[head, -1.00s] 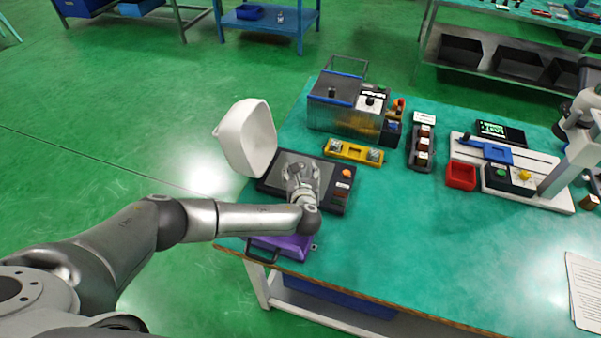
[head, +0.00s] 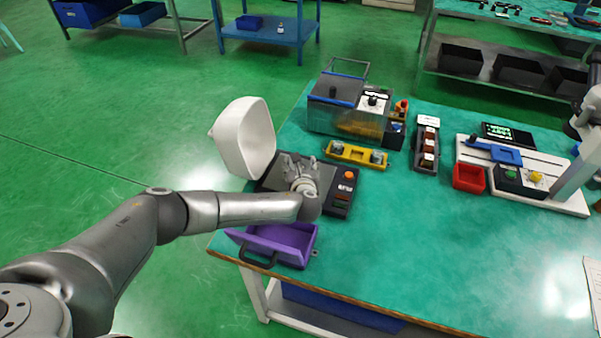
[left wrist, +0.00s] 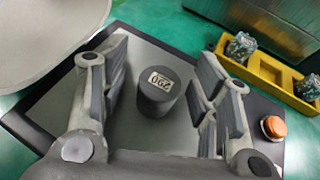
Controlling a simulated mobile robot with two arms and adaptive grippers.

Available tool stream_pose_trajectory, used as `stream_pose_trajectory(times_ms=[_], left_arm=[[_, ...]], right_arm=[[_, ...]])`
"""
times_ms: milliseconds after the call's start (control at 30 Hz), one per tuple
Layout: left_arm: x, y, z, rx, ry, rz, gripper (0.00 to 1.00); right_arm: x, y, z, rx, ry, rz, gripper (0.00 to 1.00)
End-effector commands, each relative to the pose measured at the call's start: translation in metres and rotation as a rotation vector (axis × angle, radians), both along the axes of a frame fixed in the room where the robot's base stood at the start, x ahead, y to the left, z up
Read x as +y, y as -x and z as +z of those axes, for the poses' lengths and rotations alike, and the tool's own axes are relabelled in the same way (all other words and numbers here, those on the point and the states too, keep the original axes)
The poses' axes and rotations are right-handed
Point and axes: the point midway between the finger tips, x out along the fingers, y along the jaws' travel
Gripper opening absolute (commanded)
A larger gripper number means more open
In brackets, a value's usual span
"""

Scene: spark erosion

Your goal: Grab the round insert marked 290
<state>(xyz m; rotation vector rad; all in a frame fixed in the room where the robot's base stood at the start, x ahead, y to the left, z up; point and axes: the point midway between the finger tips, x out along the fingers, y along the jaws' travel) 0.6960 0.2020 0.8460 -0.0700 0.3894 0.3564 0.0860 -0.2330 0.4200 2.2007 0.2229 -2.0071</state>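The round insert (left wrist: 157,92) is a short dark grey cylinder with a pale label reading 290 on top. It stands on a grey plate with a dark frame (left wrist: 60,100). In the left wrist view my left gripper (left wrist: 160,85) is open, with one finger on each side of the insert and visible gaps on both sides. In the head view the left gripper (head: 298,165) is over the dark-framed unit (head: 340,195), and the insert cannot be made out there. My right gripper is not in view.
A white bowl-shaped shade (head: 243,137) is close to the left gripper. A yellow holder (head: 355,154) lies behind the unit. A purple tray (head: 280,243) is at the table's front edge. A red bin (head: 468,178) stands farther right. The green table's front middle is clear.

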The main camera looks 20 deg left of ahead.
Motion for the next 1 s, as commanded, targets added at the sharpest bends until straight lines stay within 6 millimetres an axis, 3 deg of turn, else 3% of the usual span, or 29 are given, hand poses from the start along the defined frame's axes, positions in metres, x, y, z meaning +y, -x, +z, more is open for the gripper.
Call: stream_pose_trajectory(times_ms=[67,400,767,1000], left_arm=[[0.0,0.0,0.0,0.0,0.0,0.0,0.45],[0.0,0.0,0.0,0.0,0.0,0.0,0.02],[0.0,0.0,0.003,-0.003,0.001,0.001,0.0],[0.0,-0.001,0.025,-0.006,0.003,-0.001,0.0]], right_arm=[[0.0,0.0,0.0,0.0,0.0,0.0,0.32],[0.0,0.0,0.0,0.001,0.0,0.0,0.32],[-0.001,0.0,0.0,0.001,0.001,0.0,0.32],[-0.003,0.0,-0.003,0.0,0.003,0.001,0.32]])
